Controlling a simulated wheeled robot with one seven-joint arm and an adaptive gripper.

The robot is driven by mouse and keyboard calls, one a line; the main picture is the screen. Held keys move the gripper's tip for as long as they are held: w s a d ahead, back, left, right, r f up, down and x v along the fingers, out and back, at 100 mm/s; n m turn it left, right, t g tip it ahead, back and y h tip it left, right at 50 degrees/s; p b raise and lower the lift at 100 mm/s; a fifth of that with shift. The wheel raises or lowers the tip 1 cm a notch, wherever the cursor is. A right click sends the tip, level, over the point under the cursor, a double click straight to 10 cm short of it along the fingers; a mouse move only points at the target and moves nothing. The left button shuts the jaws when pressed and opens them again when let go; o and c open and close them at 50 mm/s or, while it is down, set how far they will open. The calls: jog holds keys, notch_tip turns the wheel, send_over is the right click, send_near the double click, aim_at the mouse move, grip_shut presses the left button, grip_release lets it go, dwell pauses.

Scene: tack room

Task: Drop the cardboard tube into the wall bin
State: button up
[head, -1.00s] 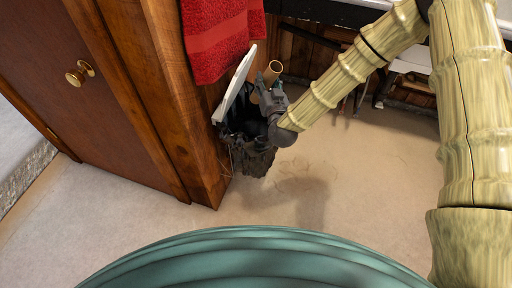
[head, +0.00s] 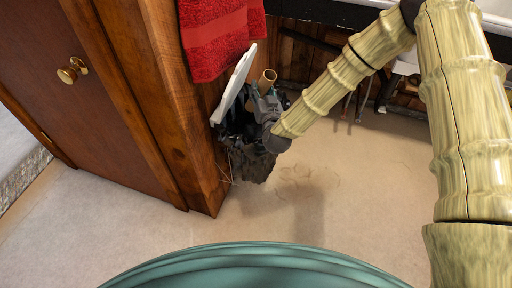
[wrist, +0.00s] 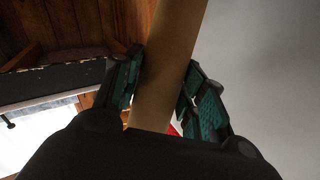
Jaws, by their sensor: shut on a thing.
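The cardboard tube (head: 267,76) is a tan hollow cylinder, upright with a slight tilt, its open upper end showing in the head view. My gripper (head: 264,97) is shut on it; in the wrist view the teal-padded fingers (wrist: 163,88) lie on both sides of the tube (wrist: 170,55). The wall bin (head: 254,165) is dark and ragged-looking, low against the wooden wall, with its pale lid (head: 233,85) raised. My gripper and wrist are over the bin and hide much of its opening. I cannot tell whether the tube's lower end is inside the opening.
A red towel (head: 218,38) hangs just above the lid. A wooden post (head: 165,110) and a brown door (head: 50,95) with a brass knob (head: 72,70) stand to the left. The pale floor (head: 350,195) is clear in front of the bin.

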jog(key=shift+f, duration=0.4)
jog(key=o, duration=1.1)
jog(key=shift+c, duration=0.2)
jog(key=v, duration=1.2)
